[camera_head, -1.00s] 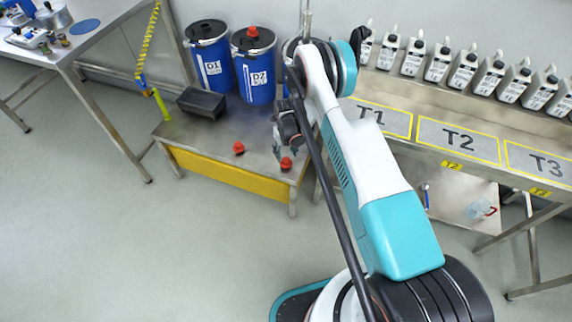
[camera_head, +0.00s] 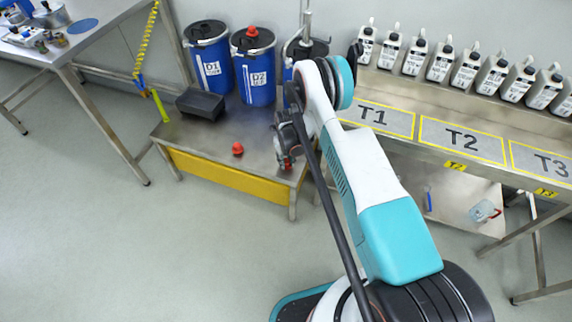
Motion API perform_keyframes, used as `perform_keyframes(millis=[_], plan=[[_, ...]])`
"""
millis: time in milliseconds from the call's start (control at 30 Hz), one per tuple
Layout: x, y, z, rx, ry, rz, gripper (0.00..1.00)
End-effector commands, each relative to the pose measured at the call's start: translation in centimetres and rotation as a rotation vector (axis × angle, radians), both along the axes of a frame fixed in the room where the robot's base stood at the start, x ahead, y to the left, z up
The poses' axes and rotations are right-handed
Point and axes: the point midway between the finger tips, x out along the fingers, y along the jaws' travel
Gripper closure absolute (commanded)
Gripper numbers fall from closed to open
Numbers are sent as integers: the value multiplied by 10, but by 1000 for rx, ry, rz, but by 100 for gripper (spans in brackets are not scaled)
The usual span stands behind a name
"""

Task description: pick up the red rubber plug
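One red plug (camera_head: 238,148) stands on the low metal table in the head view, left of my gripper. Another red piece (camera_head: 252,32) sits on the lid of the middle blue drum. My gripper (camera_head: 286,163) is lowered at the table's right part, over the spot where a second red plug stood. A little red shows at its fingertips; the rest of that plug is hidden. I cannot tell whether the fingers are open or shut on it.
The low table (camera_head: 205,137) has a yellow front and carries a black bin (camera_head: 200,104) and blue drums (camera_head: 208,62). A bench (camera_head: 462,168) marked T1, T2, T3 with several grey canisters stands right. The table's middle is mostly clear.

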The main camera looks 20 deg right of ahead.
Motion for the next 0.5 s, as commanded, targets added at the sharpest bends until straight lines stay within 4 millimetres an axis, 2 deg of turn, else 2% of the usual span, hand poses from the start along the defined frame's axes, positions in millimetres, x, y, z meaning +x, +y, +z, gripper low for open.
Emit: perform_keyframes(millis=[300, 500], plan=[[0, 0, 1, 0, 0, 0, 94], [0, 0, 17, 0, 0, 0, 94]])
